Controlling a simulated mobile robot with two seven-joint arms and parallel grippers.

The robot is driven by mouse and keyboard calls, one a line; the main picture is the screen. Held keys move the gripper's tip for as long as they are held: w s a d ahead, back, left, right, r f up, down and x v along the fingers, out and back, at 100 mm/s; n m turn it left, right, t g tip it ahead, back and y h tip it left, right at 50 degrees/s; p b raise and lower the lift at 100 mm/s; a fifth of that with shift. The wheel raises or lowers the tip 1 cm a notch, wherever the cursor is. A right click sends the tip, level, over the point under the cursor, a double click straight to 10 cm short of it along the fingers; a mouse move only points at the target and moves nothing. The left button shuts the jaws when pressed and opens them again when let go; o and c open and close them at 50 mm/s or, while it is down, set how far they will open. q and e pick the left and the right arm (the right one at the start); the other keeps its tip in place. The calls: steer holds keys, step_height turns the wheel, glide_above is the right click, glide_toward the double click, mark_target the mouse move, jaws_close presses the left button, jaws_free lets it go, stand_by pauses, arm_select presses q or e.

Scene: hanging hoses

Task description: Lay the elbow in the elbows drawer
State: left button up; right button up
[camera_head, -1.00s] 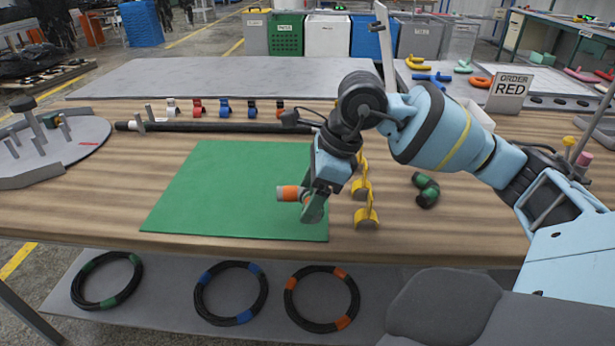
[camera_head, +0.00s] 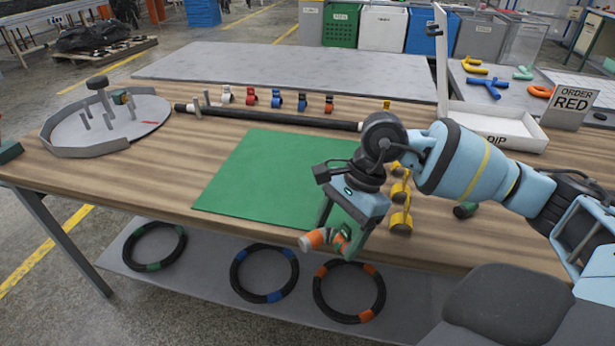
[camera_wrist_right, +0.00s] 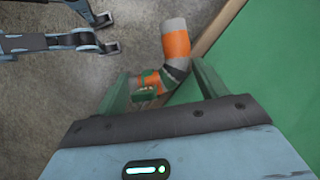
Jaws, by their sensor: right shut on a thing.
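The elbow (camera_head: 313,239) is a bent pipe piece with orange bands and grey ends. My right gripper (camera_head: 343,238) is shut on it and holds it near the table's front edge. In the right wrist view the elbow (camera_wrist_right: 176,44) sits between the green fingers (camera_wrist_right: 160,88), its free end pointing away from the gripper, with floor and the table edge behind it. No drawer marked for elbows can be made out. My left gripper cannot be made out in the head view.
A green mat (camera_head: 262,178) lies on the wooden table. Yellow fittings (camera_head: 400,222) stand right of the gripper, and a dark green fitting (camera_head: 466,210) is partly behind my arm. Several hose coils (camera_head: 264,274) are on the lower shelf. A white tray (camera_head: 500,130) is at right.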

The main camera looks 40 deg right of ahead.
mark_target(336, 249)
steer(key=s+a+n+p, duration=0.1)
steer(key=n, duration=0.1)
steer(key=s+a+f+n+g+p, duration=0.1)
steer(key=n+p, duration=0.1)
steer(key=shift+s+a+f+g, duration=0.1)
steer(key=shift+g, duration=0.2)
arm_select(q)
steer(key=w+r+t+p, duration=0.1)
steer(key=w+r+p, duration=0.1)
steer(key=r+p, duration=0.3)
steer(key=w+r+t+p, duration=0.1)
steer(key=w+r+p, duration=0.2)
steer(key=r, duration=0.7)
steer(key=p, duration=0.2)
steer(key=shift+w+a+p, duration=0.15)
steer(key=shift+w+p, duration=0.2)
arm_select(e)
steer(key=s+a+n+g+h, duration=0.1)
steer(key=s+a+n+h, duration=0.1)
steer(key=n, duration=0.5)
steer(key=s+a+r+n+g+h, duration=0.1)
steer(key=s+a+n+g+h, duration=0.1)
steer(key=s+a+n, duration=0.2)
steer(key=s+n, duration=0.2)
steer(key=n, duration=0.1)
steer(key=shift+s, duration=0.35)
arm_select(q)
steer(key=shift+s, duration=0.15)
arm_select(e)
steer(key=shift+s, duration=0.1)
